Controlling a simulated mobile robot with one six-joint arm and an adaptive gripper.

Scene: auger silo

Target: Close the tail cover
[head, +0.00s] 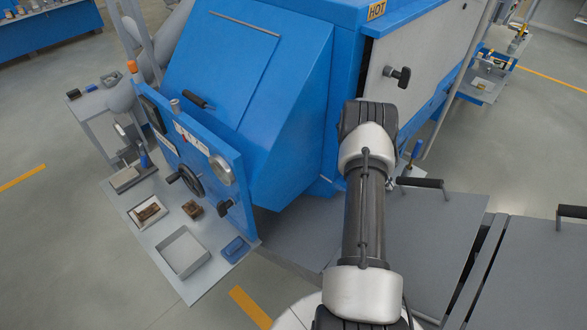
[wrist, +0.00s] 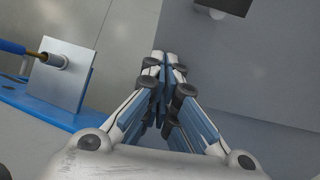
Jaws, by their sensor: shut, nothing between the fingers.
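No part is labelled as the tail cover, and I cannot tell for sure which one it is. A grey side panel (head: 428,55) with a black knob (head: 398,75) is on the blue machine, with a dark gap along its left edge. Low at the right are a flat grey plate (head: 425,235) with a black bar handle (head: 420,183) and a second grey plate (head: 535,275) with a similar handle (head: 572,212). My gripper (wrist: 165,58) is shut and empty in the wrist view, over grey surfaces. In the head view my arm hides it.
The blue machine housing (head: 260,75) fills the middle. A blue panel with a handwheel (head: 187,180) stands at the left, above a grey shelf with a tray (head: 183,252) and a blue box (head: 235,249). A silver square plate (wrist: 62,75) is left in the wrist view.

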